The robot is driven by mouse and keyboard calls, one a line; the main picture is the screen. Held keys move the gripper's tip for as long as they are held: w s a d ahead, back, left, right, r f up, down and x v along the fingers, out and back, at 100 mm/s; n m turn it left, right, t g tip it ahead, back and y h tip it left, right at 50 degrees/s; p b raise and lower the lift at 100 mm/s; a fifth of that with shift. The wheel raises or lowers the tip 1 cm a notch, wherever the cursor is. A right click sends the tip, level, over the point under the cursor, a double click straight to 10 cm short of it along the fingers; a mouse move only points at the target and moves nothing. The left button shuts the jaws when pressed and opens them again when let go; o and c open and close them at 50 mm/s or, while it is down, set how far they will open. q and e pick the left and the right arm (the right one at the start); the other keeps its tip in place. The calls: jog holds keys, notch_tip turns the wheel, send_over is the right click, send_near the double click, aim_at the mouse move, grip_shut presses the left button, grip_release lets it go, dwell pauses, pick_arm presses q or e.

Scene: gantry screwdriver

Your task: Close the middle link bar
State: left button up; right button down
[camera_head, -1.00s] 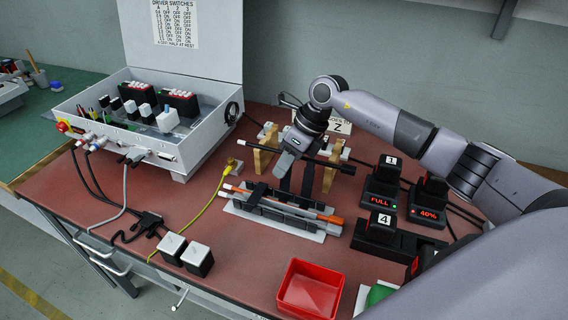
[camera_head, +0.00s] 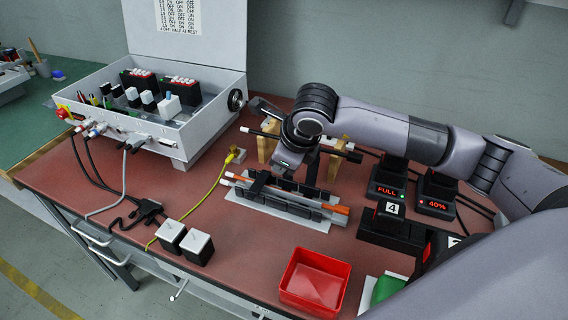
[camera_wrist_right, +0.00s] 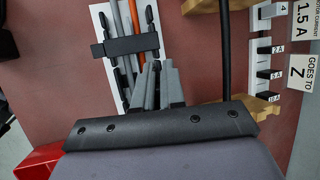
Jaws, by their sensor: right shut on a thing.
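A long pale tray (camera_head: 283,216) with black blocks and orange, black and white-tipped rods lies at mid table. A dark cross bar (camera_head: 257,184) spans its left part; it also shows in the wrist view (camera_wrist_right: 132,47). I cannot tell for sure which part is the middle link bar. My right gripper (camera_head: 283,170) points down at the tray's back edge. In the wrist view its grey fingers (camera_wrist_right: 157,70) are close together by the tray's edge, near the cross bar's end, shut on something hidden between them. My left gripper is out of view.
Behind the tray, wooden supports (camera_head: 265,148) carry a long black rod. A red bin (camera_head: 312,280) stands in front. Black blocks with red displays (camera_head: 386,190) stand right. An open grey box (camera_head: 205,125) with cables stands back left.

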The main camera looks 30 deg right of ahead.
jog(key=shift+s+a+f+t+b, duration=0.1)
jog(key=shift+a+t+b, duration=0.1)
jog(key=shift+t+b, duration=0.15)
jog(key=shift+h, duration=0.3)
jog(key=c, duration=1.3)
grip_release()
jog(key=shift+s, duration=0.1)
jog(key=v, duration=0.7)
